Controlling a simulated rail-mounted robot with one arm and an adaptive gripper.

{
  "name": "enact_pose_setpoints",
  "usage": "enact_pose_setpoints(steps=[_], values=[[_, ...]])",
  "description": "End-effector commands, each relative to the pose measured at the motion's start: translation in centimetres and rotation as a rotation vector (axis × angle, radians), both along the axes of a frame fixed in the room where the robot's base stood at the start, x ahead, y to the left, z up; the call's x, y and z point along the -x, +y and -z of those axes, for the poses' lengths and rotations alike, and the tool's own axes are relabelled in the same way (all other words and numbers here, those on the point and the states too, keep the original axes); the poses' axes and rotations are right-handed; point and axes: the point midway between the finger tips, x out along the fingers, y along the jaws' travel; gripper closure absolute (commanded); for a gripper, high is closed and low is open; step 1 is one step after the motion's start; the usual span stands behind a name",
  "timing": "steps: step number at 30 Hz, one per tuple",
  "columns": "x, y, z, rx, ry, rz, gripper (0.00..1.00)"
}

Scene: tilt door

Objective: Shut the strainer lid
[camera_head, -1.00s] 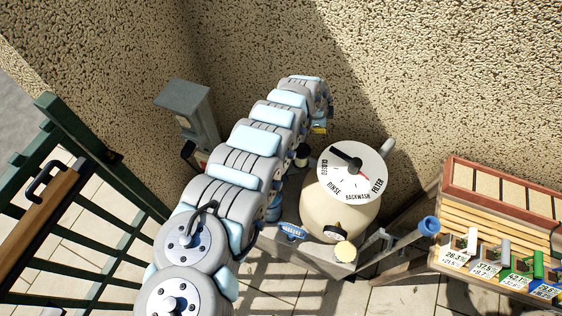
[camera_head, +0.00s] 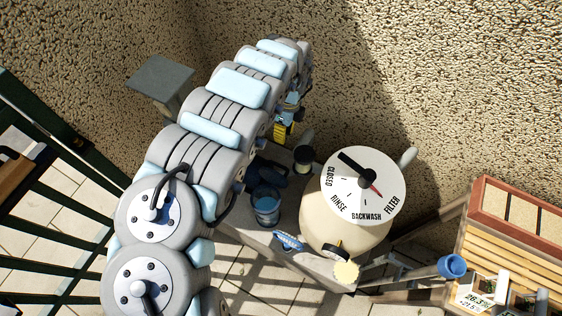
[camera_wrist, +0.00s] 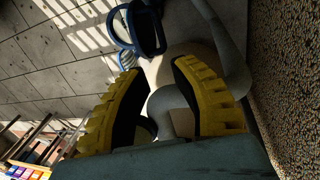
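The strainer (camera_head: 266,208) is a blue, cup-like pot on the grey base, left of the filter tank in the head view. A dark blue part that looks like its lid (camera_head: 270,173) stands raised behind the pot's open top. In the wrist view, a dark blue, ring-shaped part, apparently the lid (camera_wrist: 162,40), is beyond the fingertips, with the strainer (camera_wrist: 122,28) beside it. My gripper (camera_wrist: 155,68) has its yellow fingers apart with nothing between them. In the head view my gripper (camera_head: 284,125) is above and behind the strainer, partly hidden by my arm.
A cream filter tank (camera_head: 345,215) with a white dial top stands right of the strainer. Grey pipes (camera_wrist: 178,100) lie behind the fingers. A pebbled wall (camera_head: 470,70) is close behind. A grey post (camera_head: 160,80) and green fence (camera_head: 50,220) are left; a wooden rack (camera_head: 520,245) is right.

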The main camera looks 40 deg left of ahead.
Motion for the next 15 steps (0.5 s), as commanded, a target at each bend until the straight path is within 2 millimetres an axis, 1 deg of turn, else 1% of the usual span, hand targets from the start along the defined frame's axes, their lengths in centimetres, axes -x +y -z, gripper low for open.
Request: enact_pose_setpoints(steps=[1,15], values=[[0.1,-0.1,0.8,0.002,0.000,0.000,0.74],[1.4,-0.5,7.3,0.002,0.001,-0.001,0.74]])
